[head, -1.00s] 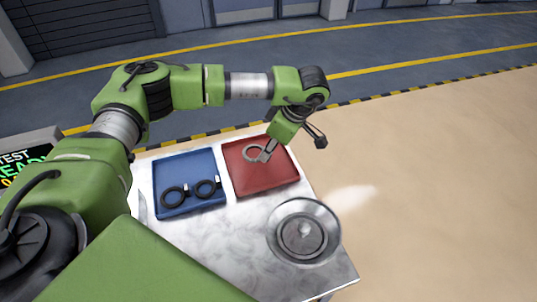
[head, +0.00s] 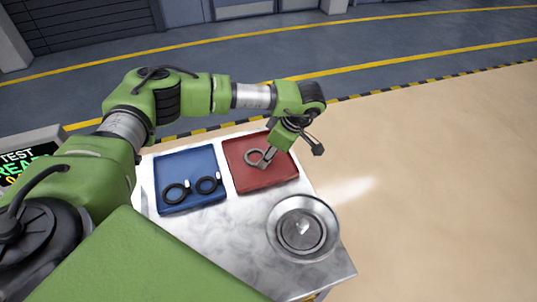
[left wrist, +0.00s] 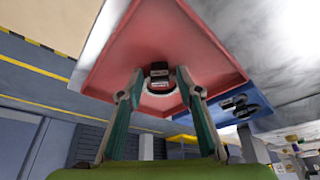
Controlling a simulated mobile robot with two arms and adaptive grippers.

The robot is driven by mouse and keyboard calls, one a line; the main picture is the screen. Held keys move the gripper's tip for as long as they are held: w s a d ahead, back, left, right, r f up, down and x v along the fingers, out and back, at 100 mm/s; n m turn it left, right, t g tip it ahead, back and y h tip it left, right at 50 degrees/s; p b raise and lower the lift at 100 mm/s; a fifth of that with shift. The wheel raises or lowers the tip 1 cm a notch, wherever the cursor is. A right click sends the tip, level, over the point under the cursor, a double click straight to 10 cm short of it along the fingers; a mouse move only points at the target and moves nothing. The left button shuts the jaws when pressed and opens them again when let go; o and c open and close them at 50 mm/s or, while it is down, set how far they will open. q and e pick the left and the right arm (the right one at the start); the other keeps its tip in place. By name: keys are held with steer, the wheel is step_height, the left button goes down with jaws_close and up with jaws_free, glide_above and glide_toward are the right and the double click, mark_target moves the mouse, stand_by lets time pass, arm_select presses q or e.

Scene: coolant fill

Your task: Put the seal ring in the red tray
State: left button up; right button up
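The grey seal ring (head: 250,160) is over the floor of the red tray (head: 283,173) and appears to lie on it. My left gripper (head: 265,160) points down into the tray at the ring's right side. In the left wrist view, the fingers (left wrist: 159,76) stand apart, with the ring's dark tab (left wrist: 158,74) between them and a gap on each side. The red tray (left wrist: 110,70) fills the area behind. The fingers hide part of the ring. My right gripper is in neither view.
The blue tray (head: 188,165) stands left of the red one and holds two dark rings (head: 176,193). A round metal bowl (head: 330,230) stands at the table's front right. The metal tabletop (head: 235,240) is clear left of the bowl.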

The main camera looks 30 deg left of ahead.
arm_select(q)
steer(key=shift+r, duration=0.1)
steer(key=shift+r, duration=0.2)
steer(key=shift+d+r, duration=0.2)
steer(key=shift+r, duration=0.05)
steer(key=b+v, duration=0.3)
steer(key=v, duration=0.8)
